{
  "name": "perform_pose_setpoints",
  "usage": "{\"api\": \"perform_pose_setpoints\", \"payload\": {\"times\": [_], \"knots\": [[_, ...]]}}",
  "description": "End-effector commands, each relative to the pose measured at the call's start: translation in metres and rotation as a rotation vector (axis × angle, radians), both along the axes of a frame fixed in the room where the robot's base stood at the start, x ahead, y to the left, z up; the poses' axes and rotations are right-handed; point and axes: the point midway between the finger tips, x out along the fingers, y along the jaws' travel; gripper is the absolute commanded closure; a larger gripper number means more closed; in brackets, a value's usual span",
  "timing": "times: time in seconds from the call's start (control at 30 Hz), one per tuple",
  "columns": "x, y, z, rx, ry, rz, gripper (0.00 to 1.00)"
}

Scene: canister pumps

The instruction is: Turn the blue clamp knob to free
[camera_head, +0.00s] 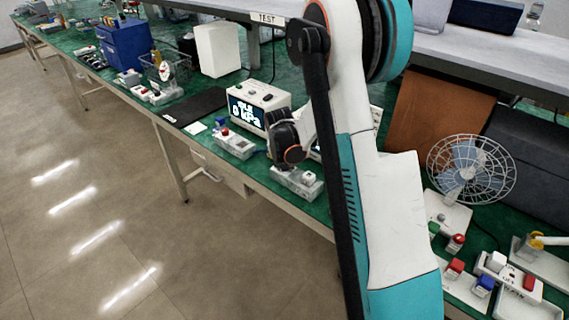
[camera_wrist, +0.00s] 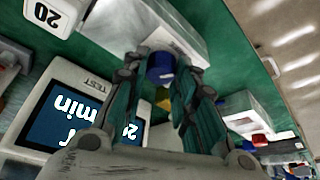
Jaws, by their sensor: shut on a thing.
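The blue clamp knob (camera_wrist: 161,67) shows in the wrist view as a short dark blue cylinder between my fingertips. My gripper (camera_wrist: 162,66) is shut on it, one finger on each side. A pale block (camera_wrist: 168,28) lies just beyond the knob. In the head view my gripper (camera_head: 288,150) is at the bench's front edge, above and behind a grey fixture (camera_head: 297,183) with a white top piece. The arm hides part of this area, and I cannot make out the held knob there. The knob's turn angle cannot be read.
A white meter (camera_head: 258,103) with a lit screen stands behind my gripper. A small fixture (camera_head: 235,144) with a red button sits to the left. A caged fan (camera_head: 470,170) and several coloured button boxes are on the right. The floor in front is clear.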

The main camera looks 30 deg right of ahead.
Motion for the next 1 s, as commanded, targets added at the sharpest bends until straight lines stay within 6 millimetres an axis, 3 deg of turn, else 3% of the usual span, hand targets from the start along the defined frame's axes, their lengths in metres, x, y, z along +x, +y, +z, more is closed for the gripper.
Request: {"api": "perform_pose_setpoints", "payload": {"times": [0.4, 0.93, 0.97, 1.0], "knots": [[-0.0006, -0.0008, 0.0000, 0.000, 0.000, 0.174, 0.98], [-0.0006, -0.0007, 0.0001, 0.001, 0.001, 0.195, 0.98], [-0.0006, -0.0007, 0.0001, 0.001, 0.001, 0.195, 0.67], [-0.0006, -0.0007, 0.0001, 0.001, 0.001, 0.195, 0.58]]}}
